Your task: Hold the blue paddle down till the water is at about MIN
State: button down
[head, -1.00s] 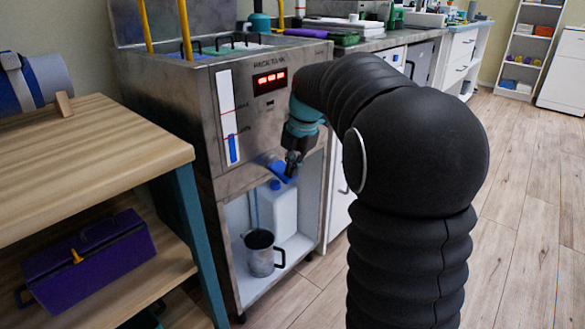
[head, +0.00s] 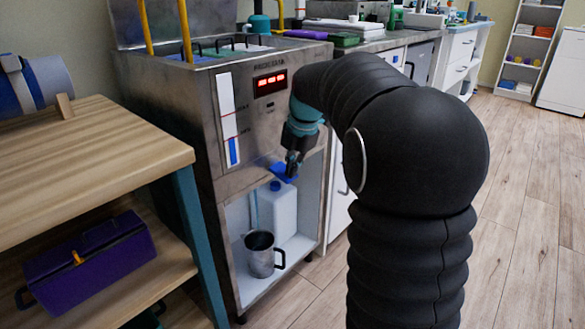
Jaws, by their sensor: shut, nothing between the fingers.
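The steel pack tank (head: 200,130) stands left of my arm. Its white level gauge (head: 228,110) carries red marks, an upper one and a lower one by MIN. The blue water column (head: 234,152) has its top at about the lower mark. The blue paddle (head: 281,172) sticks out low on the tank front. My gripper (head: 290,172) is shut and empty, pointing down at the paddle and partly hiding it. Its fingertips overlap the paddle in the picture; I cannot tell whether they press on it.
A metal jug (head: 260,258) and a white canister (head: 282,210) with a blue cap stand in the open bay below the paddle. A wooden bench (head: 90,150) with a purple toolbox (head: 95,265) is at the left. The floor at the right is clear.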

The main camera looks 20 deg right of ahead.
jog(key=shift+r+p, duration=0.3)
jog(key=shift+r, duration=0.25)
jog(key=shift+r, duration=0.35)
jog(key=w+a+p+v, duration=0.1)
jog(key=p+v, duration=0.3)
jog(key=v, duration=0.9)
jog(key=shift+w+r+p, duration=0.25)
jog(key=shift+p, duration=0.15)
jog(key=shift+d, duration=0.1)
